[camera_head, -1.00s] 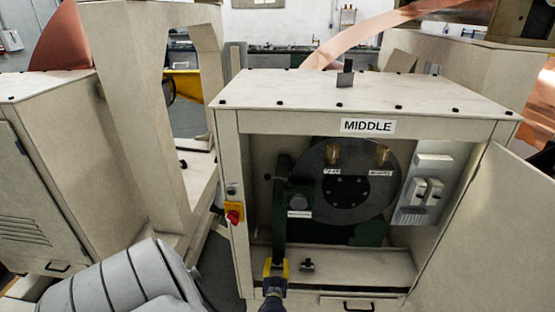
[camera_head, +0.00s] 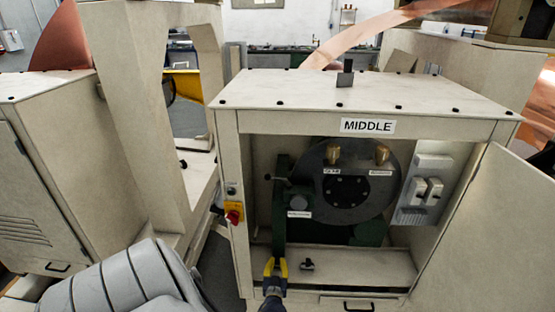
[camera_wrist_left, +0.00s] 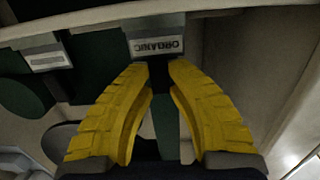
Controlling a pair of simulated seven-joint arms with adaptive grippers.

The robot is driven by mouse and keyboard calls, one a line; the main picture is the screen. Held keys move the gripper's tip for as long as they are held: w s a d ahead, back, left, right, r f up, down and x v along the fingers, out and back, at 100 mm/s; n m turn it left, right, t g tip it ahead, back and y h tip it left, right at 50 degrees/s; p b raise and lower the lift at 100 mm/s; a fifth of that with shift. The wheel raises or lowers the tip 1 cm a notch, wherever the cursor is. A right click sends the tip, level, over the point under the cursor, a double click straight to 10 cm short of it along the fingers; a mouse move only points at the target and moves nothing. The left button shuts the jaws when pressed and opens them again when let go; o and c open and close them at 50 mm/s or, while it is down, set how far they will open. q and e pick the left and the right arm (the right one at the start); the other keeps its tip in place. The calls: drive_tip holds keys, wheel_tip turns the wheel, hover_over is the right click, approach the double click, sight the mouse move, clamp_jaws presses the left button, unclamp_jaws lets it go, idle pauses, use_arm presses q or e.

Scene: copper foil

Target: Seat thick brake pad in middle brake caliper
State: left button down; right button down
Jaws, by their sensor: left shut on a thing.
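The middle brake caliper is the dark green assembly (camera_head: 299,200) beside the dark brake disc (camera_head: 318,190), inside the cabinet marked MIDDLE. My left gripper (camera_head: 277,265) is low at the cabinet's front sill, below the green upright. Its yellow fingers also show in the left wrist view (camera_wrist_left: 164,66), drawn together at the tips. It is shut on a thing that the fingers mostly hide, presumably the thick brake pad. A grey block labelled ORGANIC (camera_wrist_left: 155,36), upside down in that view, lies just beyond the fingertips; I cannot tell whether they touch. My right gripper is not in view.
The cabinet (camera_head: 360,95) is open in front, with its door (camera_head: 475,240) swung out to the right. A small dark fitting (camera_head: 307,264) stands on the sill right of the gripper. A red and yellow switch (camera_head: 233,213) is on the left post.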

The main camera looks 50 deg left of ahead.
use_arm(q)
drive_tip(key=shift+r, duration=0.1)
drive_tip(key=shift+r, duration=1.4)
drive_tip(key=f+v, duration=0.1)
drive_tip(key=v, duration=0.9)
